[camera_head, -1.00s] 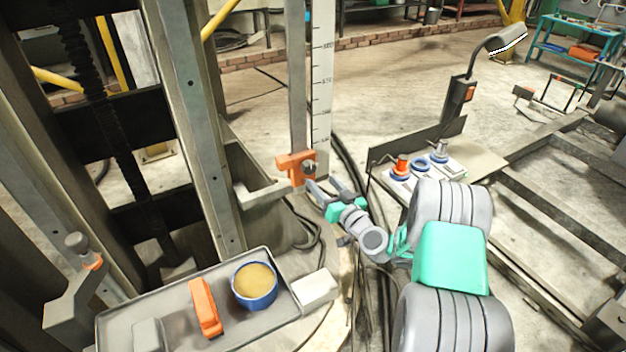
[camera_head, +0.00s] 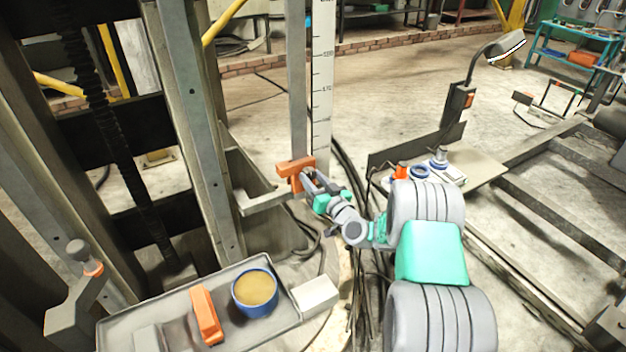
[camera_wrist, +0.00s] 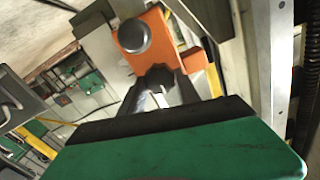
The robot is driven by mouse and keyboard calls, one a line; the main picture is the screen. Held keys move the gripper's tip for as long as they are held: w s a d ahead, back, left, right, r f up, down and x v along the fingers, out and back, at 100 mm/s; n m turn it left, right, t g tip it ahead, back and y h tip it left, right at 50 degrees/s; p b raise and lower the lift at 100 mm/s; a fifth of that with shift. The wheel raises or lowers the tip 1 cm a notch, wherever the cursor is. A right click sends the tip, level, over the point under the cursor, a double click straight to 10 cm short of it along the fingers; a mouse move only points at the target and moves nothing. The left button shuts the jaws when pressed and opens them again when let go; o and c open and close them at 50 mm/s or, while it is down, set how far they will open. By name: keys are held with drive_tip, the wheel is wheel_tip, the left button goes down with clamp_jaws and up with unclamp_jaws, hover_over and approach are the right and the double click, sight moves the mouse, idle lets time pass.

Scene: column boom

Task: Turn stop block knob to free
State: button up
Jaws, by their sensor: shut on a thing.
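The orange stop block (camera_head: 291,169) sits low on the upright grey bar in the head view. My gripper (camera_head: 308,181) is at the block's right front side, and its fingers cover the knob there. In the wrist view the orange block (camera_wrist: 153,44) carries a round grey disc on its face. A dark lobed shape, which looks like the stop block knob (camera_wrist: 158,77), lies between my fingertips. My gripper (camera_wrist: 160,88) is shut on it. The knob's exact turn angle and any marking are hidden.
A white measuring scale (camera_head: 322,95) stands right beside the bar. A grey tray (camera_head: 235,318) with an orange item and a blue tin (camera_head: 255,291) lies below left. A steel column (camera_head: 195,120) rises left. Cables hang behind my arm.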

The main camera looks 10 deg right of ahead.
clamp_jaws()
drive_tip(key=shift+f+n+b, duration=0.2)
drive_tip(key=shift+n+b, duration=0.1)
drive_tip(key=shift+b, duration=0.9)
drive_tip(key=n+b, duration=0.1)
drive_tip(key=b, duration=0.2)
drive_tip(key=n+b, duration=0.2)
drive_tip(key=b, duration=0.1)
drive_tip(key=shift+f, duration=0.3)
drive_tip(key=n+b, duration=0.5)
drive_tip(key=b, duration=0.6)
drive_tip(key=shift+f+n, duration=0.1)
drive_tip(key=shift+n, duration=0.3)
drive_tip(key=n+b, duration=0.3)
drive_tip(key=b, duration=0.3)
drive_tip(key=shift+n, duration=0.3)
drive_tip(key=shift+r+n+b, duration=0.3)
drive_tip(key=shift+n+b, duration=0.4)
drive_tip(key=shift+n, duration=0.2)
drive_tip(key=shift+r+n+b, duration=0.25)
drive_tip(key=shift+n+b, duration=0.45)
drive_tip(key=shift+n, duration=0.2)
